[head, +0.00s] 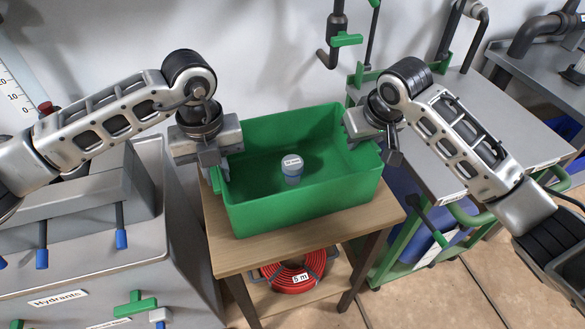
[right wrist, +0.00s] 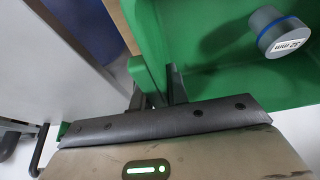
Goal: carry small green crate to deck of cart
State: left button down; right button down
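The small green crate (head: 300,205) sits on a wooden stand (head: 226,252) and holds a small round container with a blue band (head: 292,170). My left gripper (head: 213,164) is at the crate's left end wall. My right gripper (head: 388,146) is at its right end wall. In the right wrist view the crate wall (right wrist: 225,85) rises close by, and the right fingers (right wrist: 158,90) straddle its edge. Whether either gripper is clamped cannot be made out. The cart's grey deck (head: 455,98), on a green frame, stands right of the stand, partly hidden by my right arm.
A red hose coil (head: 292,277) lies on the stand's lower shelf. A grey hydrant cabinet (head: 80,245) with blue-tipped levers is at the left. Pipes with green handles (head: 346,40) hang on the wall behind. Another grey bench (head: 535,70) is at the far right.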

pick_arm(q)
jog(key=shift+r, duration=0.15)
pick_arm(e)
jog(key=shift+r, duration=0.15)
